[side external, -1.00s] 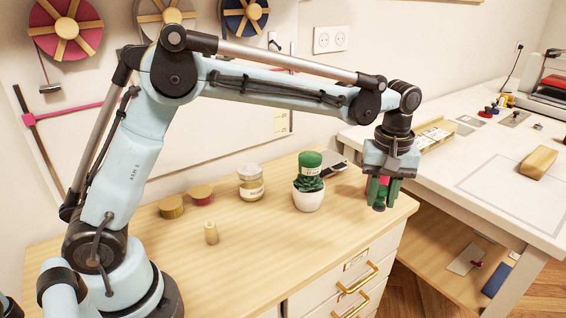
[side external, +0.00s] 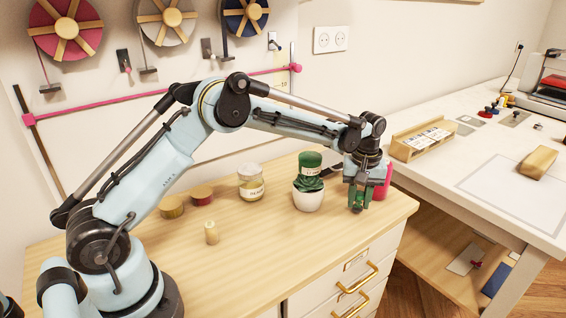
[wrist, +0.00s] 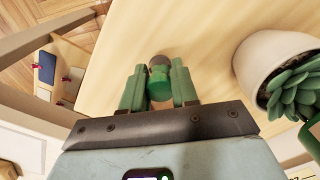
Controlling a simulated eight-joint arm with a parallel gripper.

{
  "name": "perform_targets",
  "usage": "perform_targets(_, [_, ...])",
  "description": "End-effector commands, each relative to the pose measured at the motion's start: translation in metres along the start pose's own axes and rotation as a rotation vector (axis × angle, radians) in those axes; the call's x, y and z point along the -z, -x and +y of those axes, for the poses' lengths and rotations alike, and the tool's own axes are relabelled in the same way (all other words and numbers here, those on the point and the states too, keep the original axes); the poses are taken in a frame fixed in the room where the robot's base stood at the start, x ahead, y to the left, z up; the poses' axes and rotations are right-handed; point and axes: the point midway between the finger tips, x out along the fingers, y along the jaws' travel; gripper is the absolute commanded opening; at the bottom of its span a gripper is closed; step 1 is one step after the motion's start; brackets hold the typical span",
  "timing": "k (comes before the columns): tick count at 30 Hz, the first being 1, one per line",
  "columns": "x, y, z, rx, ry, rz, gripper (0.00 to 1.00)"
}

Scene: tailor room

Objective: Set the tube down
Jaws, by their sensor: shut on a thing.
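My gripper (side external: 359,196) hangs over the right part of the wooden cabinet top (side external: 265,218), pointing down. Its two green fingers (wrist: 159,88) are shut on a small green tube (wrist: 160,86) with a brownish-grey end, seen between them in the wrist view. In the side view the fingers mostly hide the tube. Its lower end is close to the wooden surface; I cannot tell whether it touches.
A potted succulent (side external: 308,196) in a white pot stands just left of my gripper, with a green container behind it. A pink object (side external: 382,184) is behind my gripper. A jar (side external: 250,182) and small wooden peg (side external: 211,232) stand further left. The front right surface is clear.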

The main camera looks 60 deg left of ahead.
Motion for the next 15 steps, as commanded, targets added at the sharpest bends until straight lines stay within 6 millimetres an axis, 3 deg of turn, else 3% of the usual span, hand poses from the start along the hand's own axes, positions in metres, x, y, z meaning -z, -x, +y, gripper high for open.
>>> perform_targets(3, [-0.0002, -0.0091, 0.0001, 0.000, 0.000, 0.000, 0.00])
perform_targets(15, [-0.0004, -0.0130, 0.0001, 0.000, 0.000, 0.000, 0.00])
